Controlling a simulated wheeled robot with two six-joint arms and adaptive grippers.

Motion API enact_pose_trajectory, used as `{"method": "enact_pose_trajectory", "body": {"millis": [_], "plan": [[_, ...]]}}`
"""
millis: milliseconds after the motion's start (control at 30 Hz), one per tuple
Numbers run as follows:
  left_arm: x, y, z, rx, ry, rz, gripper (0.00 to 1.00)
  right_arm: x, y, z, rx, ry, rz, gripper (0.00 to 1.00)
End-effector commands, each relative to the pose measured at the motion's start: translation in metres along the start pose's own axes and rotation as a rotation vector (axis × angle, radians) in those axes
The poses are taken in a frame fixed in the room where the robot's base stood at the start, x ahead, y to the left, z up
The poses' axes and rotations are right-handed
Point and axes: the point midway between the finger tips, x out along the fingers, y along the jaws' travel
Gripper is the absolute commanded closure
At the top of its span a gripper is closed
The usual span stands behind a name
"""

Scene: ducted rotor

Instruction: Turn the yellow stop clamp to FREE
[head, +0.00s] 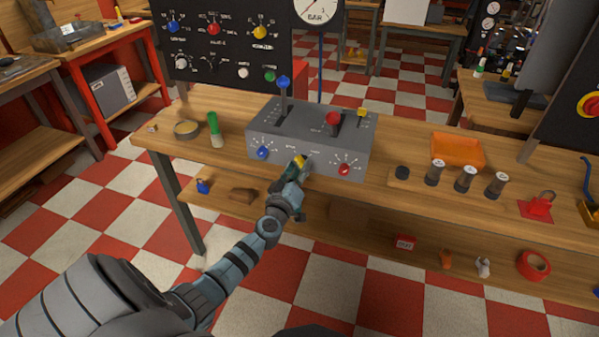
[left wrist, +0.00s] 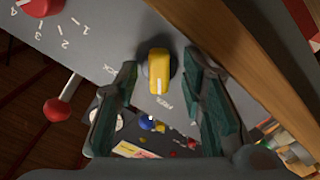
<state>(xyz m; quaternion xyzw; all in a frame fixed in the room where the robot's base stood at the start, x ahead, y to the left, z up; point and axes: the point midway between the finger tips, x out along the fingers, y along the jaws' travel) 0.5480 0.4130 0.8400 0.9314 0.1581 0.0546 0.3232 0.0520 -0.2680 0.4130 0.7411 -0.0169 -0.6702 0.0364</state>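The yellow stop clamp (head: 299,160) is a small knob on the front face of the grey control box (head: 258,138). In the left wrist view the clamp (left wrist: 158,72) stands between the two green-padded fingers of my left gripper (left wrist: 161,72), with a gap on each side. A white line marks its lower end there, and small lettering lies just beyond; I cannot read it surely. In the head view my left gripper (head: 297,171) is at the box front and partly hides the clamp. My right gripper is not in view.
On the box are a blue dial (head: 263,153), a red dial (head: 344,169), a blue-knobbed lever (head: 283,83), a red knob (head: 333,119) and a yellow-knobbed lever (head: 361,112). An orange tray (head: 457,151) and several dark cylinders stand to the right. The bench edge runs close below the box.

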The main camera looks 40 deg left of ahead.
Motion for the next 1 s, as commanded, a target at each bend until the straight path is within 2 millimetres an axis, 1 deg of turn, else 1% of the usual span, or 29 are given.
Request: {"method": "enact_pose_trajectory", "body": {"millis": [33,133,367,400,467,600,633,767,900,1000], "plan": [[0.0045,-0.0007,0.0009,-0.001,0.001,0.000,0.63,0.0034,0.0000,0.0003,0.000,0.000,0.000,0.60],[0.0097,0.0001,0.0001,-0.001,0.000,0.001,0.63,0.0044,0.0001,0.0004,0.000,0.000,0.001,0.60],[0.0106,0.0007,-0.0004,0.000,-0.001,0.001,0.63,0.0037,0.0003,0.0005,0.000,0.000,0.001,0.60],[0.0105,0.0007,-0.0005,-0.001,-0.001,0.001,0.67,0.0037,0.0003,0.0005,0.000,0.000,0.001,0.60],[0.0104,0.0006,-0.0004,-0.001,-0.001,0.001,0.76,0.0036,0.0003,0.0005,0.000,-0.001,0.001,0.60],[0.0103,0.0006,-0.0004,-0.001,-0.001,0.000,0.99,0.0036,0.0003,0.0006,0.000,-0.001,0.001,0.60],[0.0103,0.0005,-0.0004,-0.001,-0.001,0.000,1.00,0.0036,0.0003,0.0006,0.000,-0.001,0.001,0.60],[0.0102,0.0007,-0.0005,-0.014,-0.001,0.000,1.00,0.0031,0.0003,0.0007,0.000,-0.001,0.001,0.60],[0.0101,0.0011,-0.0008,-0.116,-0.001,-0.001,1.00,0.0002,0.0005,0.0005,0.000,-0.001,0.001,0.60],[0.0101,0.0008,-0.0003,-0.135,-0.001,0.000,1.00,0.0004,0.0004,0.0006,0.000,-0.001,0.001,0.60]]}}
